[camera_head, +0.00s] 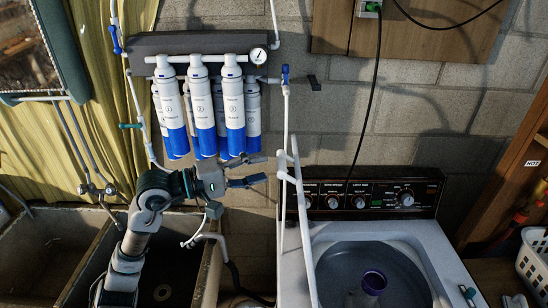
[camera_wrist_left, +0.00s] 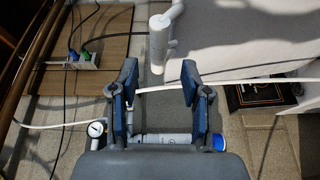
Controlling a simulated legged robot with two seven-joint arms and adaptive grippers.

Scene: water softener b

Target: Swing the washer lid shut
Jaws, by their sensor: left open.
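The washer (camera_head: 400,235) stands at the right in the head view. Its round opening shows the tub and a purple-topped agitator (camera_head: 374,282). The lid (camera_head: 302,225) appears as a narrow white strip, seen nearly edge-on and standing up along the opening's left side. My left gripper (camera_head: 258,169) is open and empty, to the left of the lid's far end and apart from it in the picture. In the left wrist view its two fingers (camera_wrist_left: 160,67) are spread. A broad white panel (camera_wrist_left: 245,40), probably the lid, fills the upper right there. My right gripper is not in view.
White and blue filter cartridges (camera_head: 204,115) hang on the wall just above my left gripper. A thin white pipe (camera_head: 285,110) runs down near the lid. The control panel (camera_head: 370,197) stands behind the opening. A double sink (camera_head: 50,250) is at the left, a white basket (camera_head: 535,262) at the right.

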